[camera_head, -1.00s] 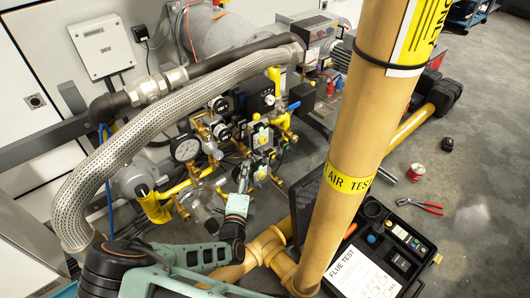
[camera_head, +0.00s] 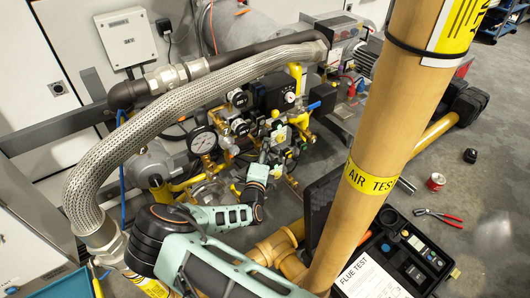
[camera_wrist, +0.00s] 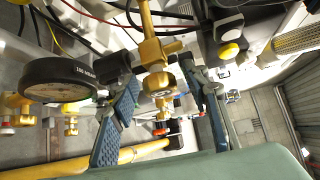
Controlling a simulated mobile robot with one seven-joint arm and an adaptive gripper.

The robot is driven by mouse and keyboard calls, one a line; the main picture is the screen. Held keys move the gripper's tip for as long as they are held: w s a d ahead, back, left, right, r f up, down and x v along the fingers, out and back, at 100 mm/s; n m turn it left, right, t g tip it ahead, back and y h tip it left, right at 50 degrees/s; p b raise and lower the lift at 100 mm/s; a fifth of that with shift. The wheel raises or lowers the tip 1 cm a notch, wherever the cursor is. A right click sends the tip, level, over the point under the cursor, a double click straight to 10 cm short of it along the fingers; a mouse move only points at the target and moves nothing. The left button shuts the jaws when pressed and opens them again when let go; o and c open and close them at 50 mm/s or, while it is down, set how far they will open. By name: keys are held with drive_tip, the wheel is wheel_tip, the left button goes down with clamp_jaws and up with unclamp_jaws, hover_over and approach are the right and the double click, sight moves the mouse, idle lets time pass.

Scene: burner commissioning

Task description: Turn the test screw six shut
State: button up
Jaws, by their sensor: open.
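My gripper (camera_wrist: 160,88) is open in the wrist view, with one blue-grey finger on each side of a brass fitting (camera_wrist: 159,80). The fitting has a round end facing the camera and hangs below a yellow-brass pipe. Both fingers appear apart from it. No readable number marks it, so I cannot tell whether it is test screw six. In the head view my gripper (camera_head: 264,160) is low in front of the valve cluster (camera_head: 275,130); its fingertips are small and partly hidden among the fittings there.
A black pressure gauge (camera_wrist: 72,80) is close left of the fingers; a dial gauge (camera_head: 202,140) shows in the head view. A braided hose (camera_head: 165,115) arches over the left. A tan pipe (camera_head: 375,150) stands right. A flue test case (camera_head: 395,255) lies on the floor.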

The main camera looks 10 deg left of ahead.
clamp_jaws()
drive_tip(key=shift+r, duration=0.1)
drive_tip(key=p, duration=0.3)
drive_tip(key=shift+r+g, duration=0.2)
drive_tip(key=shift+g, duration=0.1)
drive_tip(key=shift+m+p, duration=0.4)
drive_tip(key=shift+p, duration=0.65)
drive_tip(key=shift+f+g+p, duration=0.3)
unclamp_jaws()
